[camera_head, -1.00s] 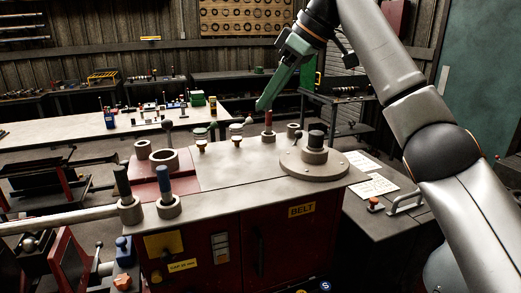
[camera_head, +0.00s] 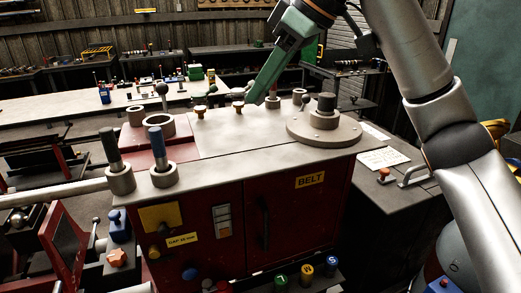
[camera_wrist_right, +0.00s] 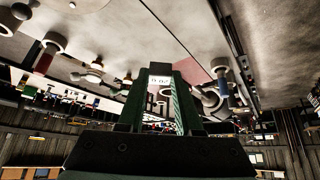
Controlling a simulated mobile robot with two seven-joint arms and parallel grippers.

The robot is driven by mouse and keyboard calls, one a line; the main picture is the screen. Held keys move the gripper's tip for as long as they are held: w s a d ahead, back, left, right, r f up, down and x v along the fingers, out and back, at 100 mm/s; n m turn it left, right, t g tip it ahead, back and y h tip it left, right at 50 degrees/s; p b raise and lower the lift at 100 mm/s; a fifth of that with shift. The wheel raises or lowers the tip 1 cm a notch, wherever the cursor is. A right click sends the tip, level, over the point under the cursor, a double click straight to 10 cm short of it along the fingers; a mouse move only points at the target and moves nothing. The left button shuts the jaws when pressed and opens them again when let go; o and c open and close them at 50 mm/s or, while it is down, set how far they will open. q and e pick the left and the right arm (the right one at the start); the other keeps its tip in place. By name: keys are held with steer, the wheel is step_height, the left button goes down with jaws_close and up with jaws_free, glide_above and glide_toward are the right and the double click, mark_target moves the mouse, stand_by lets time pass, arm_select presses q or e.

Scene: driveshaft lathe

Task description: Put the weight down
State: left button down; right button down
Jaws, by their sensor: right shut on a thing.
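My right gripper (camera_head: 254,98) has green fingers and reaches over the back edge of the lathe's top from the upper right. In the right wrist view its fingers (camera_wrist_right: 160,95) are shut on a small piece with a white marked face (camera_wrist_right: 159,80), which I take to be the weight. The marking is too small to read. In the head view the fingers hide this piece, so I cannot tell whether it touches anything. My left gripper is not in view.
The grey machine top (camera_head: 240,145) has a bare middle. Brass-coloured knobs (camera_head: 238,106) and a dark red peg (camera_head: 272,101) are near the fingertips. A worktable (camera_head: 60,111) stands behind.

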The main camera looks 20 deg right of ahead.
glide_above(247, 161)
steer(key=s+d, duration=0.1)
steer(key=d, duration=0.1)
step_height(247, 161, down, 5)
steer(key=shift+s+r+b, duration=0.1)
steer(key=shift+b, duration=0.3)
steer(key=shift+s+a+f, duration=0.1)
steer(key=shift+f, duration=0.8)
steer(key=shift+s+a+f, duration=0.1)
steer(key=shift+f, duration=0.8)
steer(key=shift+f, duration=0.1)
steer(key=c, duration=0.6)
jaws_free()
steer(key=shift+d+r, duration=0.15)
steer(key=shift+r, duration=0.15)
steer(key=v, duration=1.1)
steer(key=shift+s+d+r+p, duration=0.1)
steer(key=shift+r+p, duration=0.2)
steer(key=shift+p, duration=0.1)
